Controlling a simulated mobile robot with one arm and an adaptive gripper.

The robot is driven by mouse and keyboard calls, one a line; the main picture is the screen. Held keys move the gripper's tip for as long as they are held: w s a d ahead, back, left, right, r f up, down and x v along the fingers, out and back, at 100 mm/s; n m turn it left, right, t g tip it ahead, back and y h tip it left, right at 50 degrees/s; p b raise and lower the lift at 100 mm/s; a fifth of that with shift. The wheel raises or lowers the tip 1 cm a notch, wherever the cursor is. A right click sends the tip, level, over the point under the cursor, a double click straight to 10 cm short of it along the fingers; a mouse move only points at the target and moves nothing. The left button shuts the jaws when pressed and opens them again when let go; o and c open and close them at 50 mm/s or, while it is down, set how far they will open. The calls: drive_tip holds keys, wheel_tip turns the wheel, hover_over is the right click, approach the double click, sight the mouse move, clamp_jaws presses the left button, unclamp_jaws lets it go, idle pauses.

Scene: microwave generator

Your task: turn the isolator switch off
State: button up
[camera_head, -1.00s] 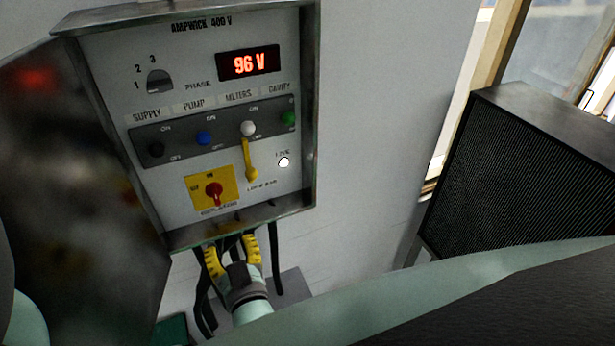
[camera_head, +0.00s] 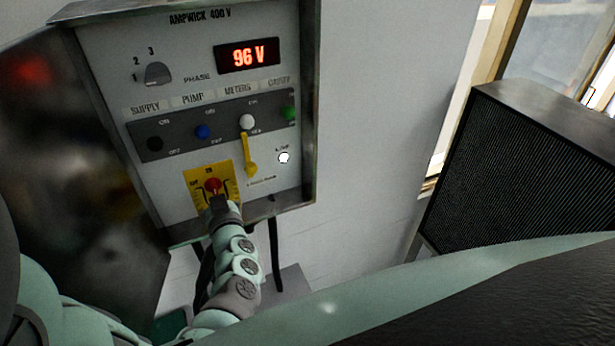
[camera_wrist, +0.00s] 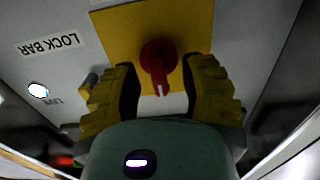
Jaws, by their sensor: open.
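The isolator switch is a red rotary knob (camera_head: 213,186) on a yellow plate (camera_head: 225,172), low on the front of the grey panel. In the wrist view the red knob (camera_wrist: 158,62) sits in the middle of the yellow plate (camera_wrist: 117,28), with its forked end toward my gripper. My gripper (camera_wrist: 160,85) is open, one yellow finger on each side of the knob, with gaps visible between. In the head view my gripper (camera_head: 215,200) is in front of the plate's lower part and hides some of it.
A yellow lock bar (camera_head: 248,155) hangs just right of the plate. Above are a row of coloured knobs, a phase selector (camera_head: 157,74) and a display (camera_head: 248,56) reading 96 V. The panel's metal frame (camera_head: 308,100) juts out. A black grille box (camera_head: 520,165) stands at right.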

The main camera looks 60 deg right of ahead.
drive_tip(key=shift+w+d, duration=0.25)
drive_tip(key=shift+w, duration=0.1)
clamp_jaws()
idle(0.3)
